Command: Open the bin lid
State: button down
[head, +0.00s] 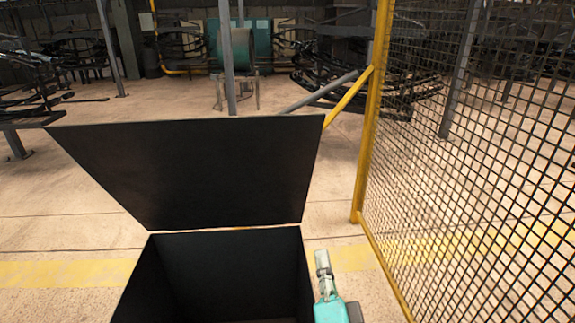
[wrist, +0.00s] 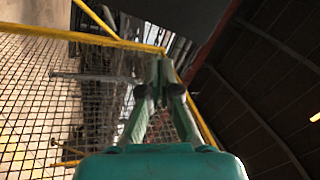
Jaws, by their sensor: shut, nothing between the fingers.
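The dark bin (head: 300,270) stands at the bottom middle of the head view, with its black inside showing from above. Its lid (head: 190,170) is raised and leans back from the far rim, so the bin is open. My gripper (head: 321,258) is just right of the bin, apart from the lid, with its fingers pointing up in the picture. In the wrist view the fingers of my gripper (wrist: 160,70) come together and hold nothing. A dark panel (wrist: 180,12) at the top of the wrist view may be the lid.
A yellow-framed mesh fence (head: 470,170) stands close on the right of my gripper. Racks with dark springs (head: 375,90) and metal posts stand at the back. The floor left of the bin (head: 60,220) is clear, with a yellow stripe (head: 60,273).

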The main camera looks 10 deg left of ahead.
aim_at(286, 116)
jog(key=w+a+r+m+t, duration=0.1)
jog(key=w+a+r+m, duration=0.15)
jog(key=r, duration=0.45)
jog(key=w+a+r+m+t, duration=0.15)
jog(key=a+r, duration=0.25)
jog(key=r, duration=0.4)
jog(key=shift+m+g, duration=0.3)
jog(key=shift+g, duration=0.05)
jog(key=x, duration=1.3)
jog(key=shift+w, duration=0.5)
jog(key=w+a+r+g, duration=0.1)
jog(key=w+r, duration=0.2)
jog(key=w, duration=0.4)
jog(key=w+a+r+g, duration=0.2)
jog(key=w+r, duration=0.1)
jog(key=w, duration=0.5)
jog(key=shift+w+a, duration=0.15)
jog(key=shift+a, duration=0.15)
jog(key=shift+h, duration=0.4)
